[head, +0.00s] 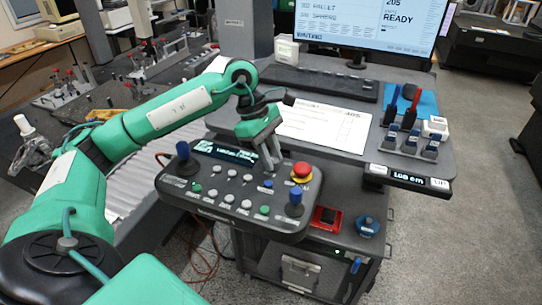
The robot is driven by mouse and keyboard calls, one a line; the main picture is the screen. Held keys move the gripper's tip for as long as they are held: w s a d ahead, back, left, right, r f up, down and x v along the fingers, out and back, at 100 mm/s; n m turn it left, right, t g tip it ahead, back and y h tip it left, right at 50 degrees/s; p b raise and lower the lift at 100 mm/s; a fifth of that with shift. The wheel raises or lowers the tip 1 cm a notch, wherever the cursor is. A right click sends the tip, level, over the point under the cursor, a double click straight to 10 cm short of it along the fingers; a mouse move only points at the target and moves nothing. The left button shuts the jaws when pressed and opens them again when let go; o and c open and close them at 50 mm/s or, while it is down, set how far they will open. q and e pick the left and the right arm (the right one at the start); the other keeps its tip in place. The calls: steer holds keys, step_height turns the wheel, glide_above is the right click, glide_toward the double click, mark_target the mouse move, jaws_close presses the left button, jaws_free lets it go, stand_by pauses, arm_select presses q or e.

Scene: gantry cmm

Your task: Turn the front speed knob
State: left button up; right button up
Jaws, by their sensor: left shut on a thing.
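A dark control box (240,214) stands in the middle of the head view, tilted toward me. It carries rows of small grey and green buttons, a red emergency stop (301,171), a blue-topped joystick at the left (183,151) and another at the right (295,198). A small blue knob (268,184) shows on the panel just below my left fingertips. My left gripper (269,163) points down at the panel, shut on a small knob that its fingers mostly hide. I cannot tell for sure which knob it is. My right gripper is not in view.
Behind the box lie a white sheet (325,126), a keyboard (318,83) and a monitor (375,22). A blue mat (425,103) and small holders are at the right. A red device (326,218) sits low right of the box. The floor at the right is clear.

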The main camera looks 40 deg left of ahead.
arm_select(q)
steer(key=o, duration=1)
steer(key=b+v, duration=0.2)
steer(key=v, duration=1.2)
steer(key=shift+f, duration=0.1)
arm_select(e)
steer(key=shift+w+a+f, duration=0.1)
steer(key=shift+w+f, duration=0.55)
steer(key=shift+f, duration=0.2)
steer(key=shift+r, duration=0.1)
